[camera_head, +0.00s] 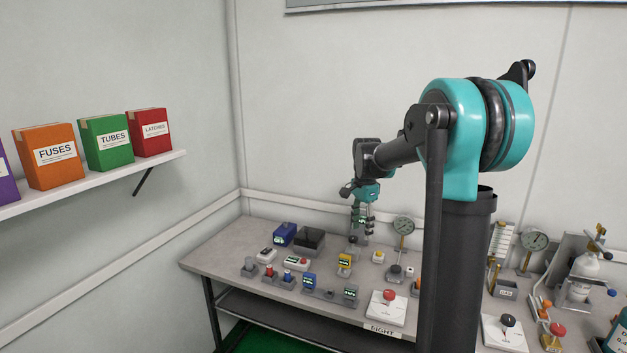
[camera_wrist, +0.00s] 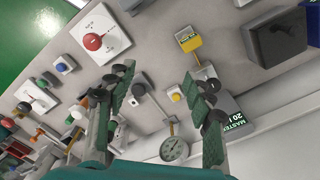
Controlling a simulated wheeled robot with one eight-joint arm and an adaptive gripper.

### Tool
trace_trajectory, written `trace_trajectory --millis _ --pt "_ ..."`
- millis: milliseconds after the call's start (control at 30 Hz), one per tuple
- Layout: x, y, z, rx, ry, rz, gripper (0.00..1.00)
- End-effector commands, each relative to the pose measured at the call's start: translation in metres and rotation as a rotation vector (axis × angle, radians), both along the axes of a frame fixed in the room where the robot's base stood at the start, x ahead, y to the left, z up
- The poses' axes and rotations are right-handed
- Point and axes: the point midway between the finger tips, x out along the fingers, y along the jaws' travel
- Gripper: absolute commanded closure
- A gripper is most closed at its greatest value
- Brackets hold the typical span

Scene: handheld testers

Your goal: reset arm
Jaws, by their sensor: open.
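My gripper (camera_head: 361,222) hangs over the back of the grey workbench (camera_head: 225,258), fingers pointing down. In the wrist view my gripper (camera_wrist: 162,88) has its two fingers spread apart with nothing held between them. The bench surface, a small box with a yellow button (camera_wrist: 175,97) and a round dial gauge (camera_wrist: 174,149) show in the gap beyond the fingers. A dark block labelled MASTER (camera_wrist: 232,112) shows partly behind the right finger. A yellow tester (camera_wrist: 189,40) stands clear of the fingers in the wrist view; a yellow tester also shows in the head view (camera_head: 345,260).
Blue (camera_head: 284,234) and black (camera_head: 310,239) boxes stand left of my gripper. A gauge on a stand (camera_head: 403,226) is close on its right. A red-button panel (camera_head: 387,306) lies at the front. Several small testers crowd the bench. A shelf (camera_head: 100,179) holds boxes. Air above the bench's left is free.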

Motion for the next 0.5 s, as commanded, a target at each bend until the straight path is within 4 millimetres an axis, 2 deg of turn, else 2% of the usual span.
trace_trajectory --millis 267,500 --pt "-0.023 -0.005 -0.009 0.0 -0.032 0.102 0.47" --pt "-0.055 -0.011 -0.023 -0.005 -0.078 0.243 0.47"
